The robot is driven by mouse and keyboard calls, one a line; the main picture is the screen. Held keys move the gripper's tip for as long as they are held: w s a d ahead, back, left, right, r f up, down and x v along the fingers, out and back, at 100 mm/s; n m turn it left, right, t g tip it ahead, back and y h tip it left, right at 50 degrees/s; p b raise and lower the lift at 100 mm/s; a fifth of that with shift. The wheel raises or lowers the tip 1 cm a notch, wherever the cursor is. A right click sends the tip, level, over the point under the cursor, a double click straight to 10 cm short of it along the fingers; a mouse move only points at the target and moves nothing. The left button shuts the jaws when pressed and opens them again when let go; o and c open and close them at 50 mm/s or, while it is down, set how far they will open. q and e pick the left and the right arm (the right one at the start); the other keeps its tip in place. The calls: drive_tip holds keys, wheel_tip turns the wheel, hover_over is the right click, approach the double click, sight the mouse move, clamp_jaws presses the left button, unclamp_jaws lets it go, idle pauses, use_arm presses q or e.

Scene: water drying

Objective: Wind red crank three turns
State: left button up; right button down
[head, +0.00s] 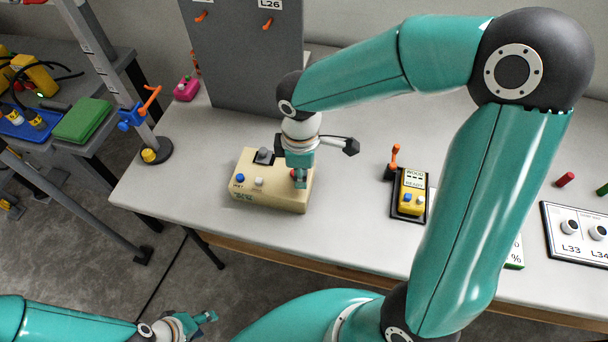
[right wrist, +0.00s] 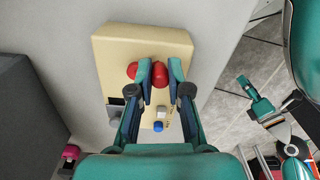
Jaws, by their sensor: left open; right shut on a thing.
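The cream box (head: 265,196) stands on the light table, with a grey knob, a blue button and a white button on its top. The red crank (right wrist: 160,71) shows in the right wrist view near one end of the box, partly covered by my fingers. A red part lies between the fingertips and another shows just left of them. My right gripper (head: 300,180) reaches down onto the box and is shut on the red crank; it also shows in the right wrist view (right wrist: 161,75). My left gripper (head: 208,317) is open and empty, low in front of the table.
A yellow device (head: 411,200) with an orange lever stands on a dark base to the right. A grey panel (head: 243,60) rises behind the box. A clamp stand (head: 146,125) is at the left. The table's front edge is close below the box.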

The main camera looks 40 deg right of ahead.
sight(292, 187)
drive_tip(key=m, duration=0.1)
drive_tip(key=m+b, duration=0.1)
drive_tip(key=a+m, duration=0.1)
drive_tip(key=shift+w+m, duration=0.25)
drive_tip(key=shift+m, duration=0.05)
drive_tip(key=shift+w+a+m+b, duration=0.2)
drive_tip(key=shift+m+b, duration=0.2)
drive_tip(key=shift+m, duration=0.35)
drive_tip(key=shift+w+a+m+b, duration=0.15)
drive_tip(key=shift+m+b, duration=0.2)
drive_tip(key=shift+m, duration=0.4)
drive_tip(key=shift+s, duration=0.1)
drive_tip(key=c, duration=1.1)
unclamp_jaws()
drive_tip(key=shift+r, duration=0.1)
wheel_tip(292, 187, up, 12)
drive_tip(key=shift+f, duration=0.1)
